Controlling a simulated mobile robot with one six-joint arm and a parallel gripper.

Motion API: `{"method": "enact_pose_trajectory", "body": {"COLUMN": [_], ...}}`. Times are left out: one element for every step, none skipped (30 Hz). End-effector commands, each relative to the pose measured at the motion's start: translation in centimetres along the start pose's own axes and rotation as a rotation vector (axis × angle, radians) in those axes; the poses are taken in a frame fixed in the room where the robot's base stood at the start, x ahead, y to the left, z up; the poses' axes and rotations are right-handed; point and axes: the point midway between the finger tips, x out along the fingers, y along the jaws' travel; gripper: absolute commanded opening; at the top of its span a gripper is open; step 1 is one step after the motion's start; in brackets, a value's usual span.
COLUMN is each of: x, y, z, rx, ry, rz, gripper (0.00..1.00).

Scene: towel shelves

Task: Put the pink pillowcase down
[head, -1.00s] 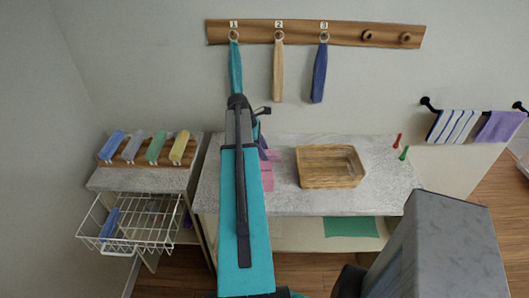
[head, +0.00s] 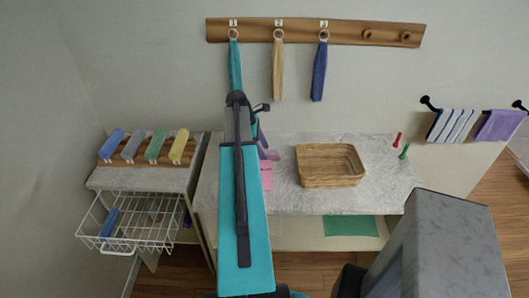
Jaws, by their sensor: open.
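The pink pillowcase (head: 267,180) lies on the grey marbled tabletop, just right of my teal arm in the head view. Part of it is hidden behind the arm. My gripper (head: 265,148) shows only in part past the right side of the arm, as a small purple shape above the pillowcase's far end. It is open. The arm hides whether the jaws still touch the cloth.
A wicker basket (head: 330,182) stands right of the pillowcase on the table (head: 392,188). Red (head: 397,140) and green (head: 404,152) pegs stand farther right. A wire basket (head: 125,238) juts out at left. Towels hang from the wall rack (head: 345,34).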

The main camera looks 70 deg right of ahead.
Motion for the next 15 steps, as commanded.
{"method": "enact_pose_trajectory", "body": {"x": [-0.4, -0.7, -1.1, -1.4, -1.7, -2.2, -2.6, -2.9, -3.4, -3.8, -4.1, -4.7, -5.0, -5.3, -5.8], "y": [0.1, 0.1, 0.1, 0.1, 0.1, 0.1, 0.1, 0.1, 0.1, 0.1, 0.1, 0.1, 0.1, 0.1, 0.1], "z": [-0.1, -0.1, -0.1, -0.1, -0.1, -0.1, -0.1, -0.1, -0.1, -0.1, -0.1, -0.1, -0.1, -0.1, -0.1], "rx": [0.0, 0.0, 0.0, 0.0, -0.001, -0.001, -0.001, -0.001, -0.001, -0.001, -0.001, 0.0, 0.0, 0.0, 0.0], "ry": [0.0, 0.0, 0.0, 0.0, 0.0, 0.0, 0.001, 0.0, 0.0, 0.0, 0.0, 0.0, 0.0, 0.0, 0.0], "rz": [0.003, 0.003, 0.003, 0.002, 0.002, 0.003, 0.004, 0.004, 0.003, 0.003, 0.004, 0.004, 0.003, 0.002, 0.003], "gripper": [0.63, 0.63, 0.63, 0.63, 0.63, 0.63, 0.63, 0.63, 0.63, 0.63, 0.63, 0.63, 0.63, 0.63, 0.63]}}
